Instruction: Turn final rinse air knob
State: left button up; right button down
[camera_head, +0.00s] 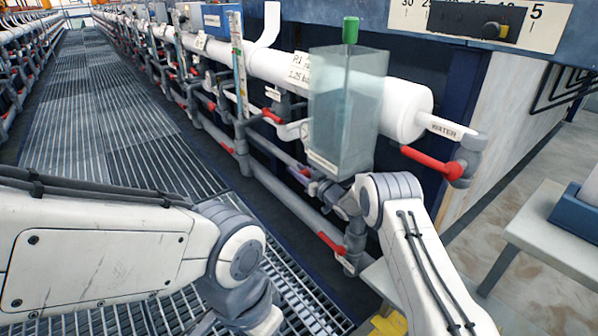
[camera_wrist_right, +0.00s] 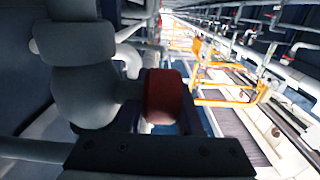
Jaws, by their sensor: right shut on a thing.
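A red knob (camera_wrist_right: 162,96) sits on a grey valve body (camera_wrist_right: 80,85) in the right wrist view. My right gripper (camera_wrist_right: 160,125) is shut on this knob, with its dark palm plate close below it. In the head view my right gripper (camera_head: 335,197) reaches to the pipes below a clear tank, and its fingertips and the held knob are hard to make out there. My left arm comes in from the lower left, and its gripper is out of the picture.
The clear tank (camera_head: 345,110) with a green-topped rod stands just above my right gripper. Other red valve handles (camera_head: 433,162) and (camera_head: 332,243) are close by. A white pipe (camera_head: 270,65) runs along the line. Grating (camera_head: 110,110) lies open at left, a bench (camera_head: 560,225) at right.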

aim_at(308, 175)
jog(key=shift+r, duration=0.5)
jog(key=c, duration=0.8)
grip_release()
jog(key=shift+c, duration=0.2)
jog(key=shift+f, duration=0.2)
jog(key=p+v, duration=0.4)
jog(key=v, duration=0.5)
jog(key=shift+s+d+r+p, duration=0.15)
jog(key=shift+s+d+p, duration=0.1)
jog(key=shift+p, duration=0.05)
jog(key=shift+s+d, duration=0.2)
jog(key=shift+s, duration=0.15)
